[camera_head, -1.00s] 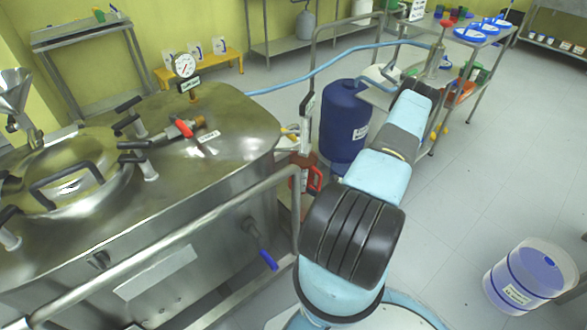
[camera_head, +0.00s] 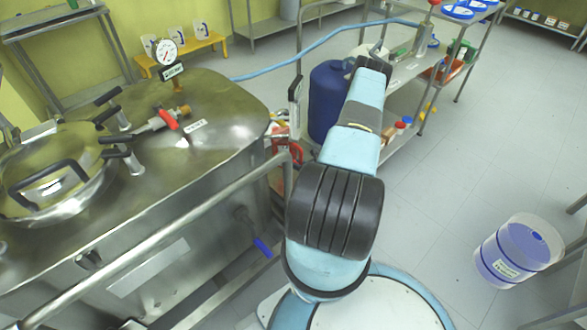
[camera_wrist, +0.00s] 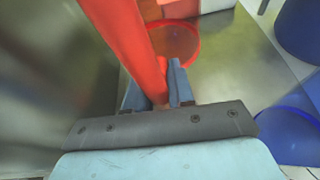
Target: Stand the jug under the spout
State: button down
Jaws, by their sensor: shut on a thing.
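In the wrist view my gripper (camera_wrist: 152,92) is shut on a long red part (camera_wrist: 133,42), which looks like the jug's handle. A translucent round red part (camera_wrist: 178,45) shows just beyond the fingers. In the head view my arm hides the gripper. Red also shows between the steel vessel and the blue drum (camera_head: 296,152); I cannot tell whether it is the same jug. The steel vessel (camera_head: 215,85) stands at left. A short outlet with a blue lever (camera_head: 262,246) sticks out of its front and looks like the spout.
A steel rail (camera_head: 180,225) runs along the vessel's front. A blue drum (camera_head: 326,100) and a steel trolley (camera_head: 405,75) stand beyond my arm. A clear tub with blue contents (camera_head: 510,255) stands at right. The grey floor (camera_head: 450,180) between is clear.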

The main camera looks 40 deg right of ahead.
send_over(295, 173)
notch_tip(295, 173, down, 7)
jog(key=shift+w+f, duration=0.1)
jog(key=shift+f, duration=1.3)
jog(key=c, duration=1)
grip_release()
jog(key=v, duration=1.2)
